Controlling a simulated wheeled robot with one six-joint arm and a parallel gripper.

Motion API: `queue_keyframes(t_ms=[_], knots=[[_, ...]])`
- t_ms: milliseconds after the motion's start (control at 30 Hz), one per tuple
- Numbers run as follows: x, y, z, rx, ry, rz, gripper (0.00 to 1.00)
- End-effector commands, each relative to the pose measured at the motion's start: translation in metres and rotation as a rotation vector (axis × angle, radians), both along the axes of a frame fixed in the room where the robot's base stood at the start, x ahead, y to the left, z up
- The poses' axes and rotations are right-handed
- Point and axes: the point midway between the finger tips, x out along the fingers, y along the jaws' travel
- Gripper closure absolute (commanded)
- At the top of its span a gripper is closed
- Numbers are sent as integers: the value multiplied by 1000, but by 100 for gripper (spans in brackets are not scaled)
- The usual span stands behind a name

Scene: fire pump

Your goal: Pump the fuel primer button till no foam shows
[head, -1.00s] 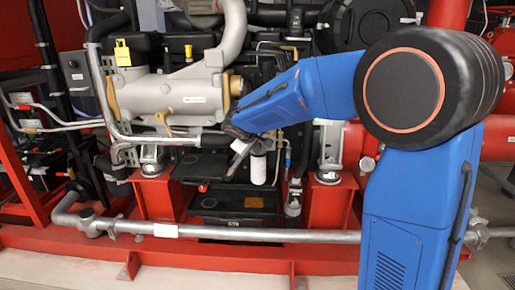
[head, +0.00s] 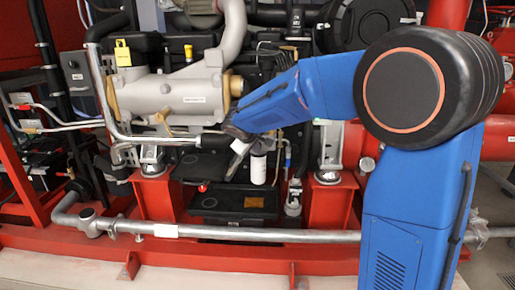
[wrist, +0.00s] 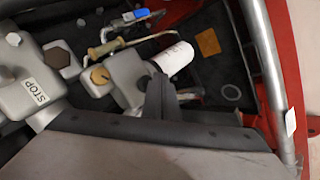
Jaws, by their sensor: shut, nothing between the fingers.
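My gripper (head: 237,157) is shut and empty, pointing down in front of the engine. In the wrist view its dark fingers (wrist: 158,84) are close to a grey filter housing (wrist: 128,78) and the white filter canister (wrist: 172,58). The canister (head: 258,168) also shows in the head view, just right of the fingers. A round gold-coloured cap (wrist: 100,76), which may be the primer button, sits on the grey housing, left of the fingers and apart from them. I cannot tell whether the fingertips touch the housing. I make out no foam; the area behind the fingers is hidden.
A horizontal grey pipe (head: 260,234) crosses low in front of the red frame (head: 60,240).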

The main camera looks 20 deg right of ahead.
Motion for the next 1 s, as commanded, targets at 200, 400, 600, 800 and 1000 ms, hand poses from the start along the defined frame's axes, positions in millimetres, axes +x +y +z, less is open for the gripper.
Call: queue_keyframes(t_ms=[200, 400, 600, 800, 1000], knots=[[1, 0, 0, 0, 0, 0, 100], [7, -2, 0, 0, 1, -1, 100], [8, -3, 0, -1, 0, 1, 100], [8, -3, 0, 0, 0, 0, 100], [9, -3, 0, 0, 0, 0, 100]])
